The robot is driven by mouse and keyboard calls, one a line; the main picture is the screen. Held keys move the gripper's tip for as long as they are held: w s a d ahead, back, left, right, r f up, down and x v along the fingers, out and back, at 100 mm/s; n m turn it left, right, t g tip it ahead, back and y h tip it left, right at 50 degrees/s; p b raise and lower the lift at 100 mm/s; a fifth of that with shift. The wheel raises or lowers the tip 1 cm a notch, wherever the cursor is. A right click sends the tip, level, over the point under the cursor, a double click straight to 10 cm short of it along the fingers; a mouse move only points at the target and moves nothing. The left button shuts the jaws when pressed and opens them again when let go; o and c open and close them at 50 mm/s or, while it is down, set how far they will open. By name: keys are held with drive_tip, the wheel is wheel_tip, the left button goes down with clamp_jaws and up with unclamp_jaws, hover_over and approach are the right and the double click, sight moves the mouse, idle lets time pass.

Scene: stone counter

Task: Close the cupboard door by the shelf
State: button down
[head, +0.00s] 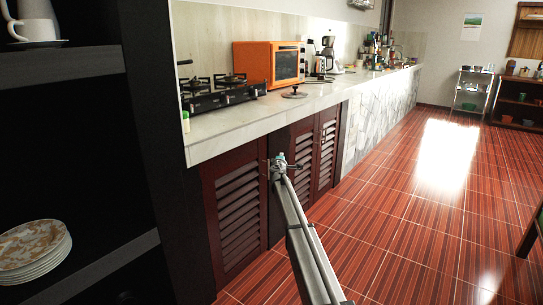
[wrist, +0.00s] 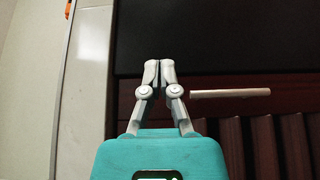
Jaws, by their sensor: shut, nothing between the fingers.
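The cupboard door by the shelf (head: 236,222) is dark red-brown with louvre slats, under the counter in the head view. A dark strip stands at its right edge; I cannot tell if it is an open gap or a panel. My gripper (head: 279,158) is at that edge, near the top of the door. In the wrist view my gripper (wrist: 159,66) is shut and empty, its fingertips together. The pale bar handle (wrist: 230,93) is just right of the fingers, apart from them. The slats show below it. Whether the fingertips touch the door is unclear.
The dark shelf (head: 65,68) at the left holds a cup and stacked plates (head: 35,246). The stone counter (head: 225,128) overhangs the doors and carries a stove (head: 222,92) and orange oven (head: 268,64). More louvred doors (head: 327,150) stand to the right. The tiled floor is clear.

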drive_tip(key=shift+s+d, duration=1.35)
drive_tip(key=shift+d, duration=0.3)
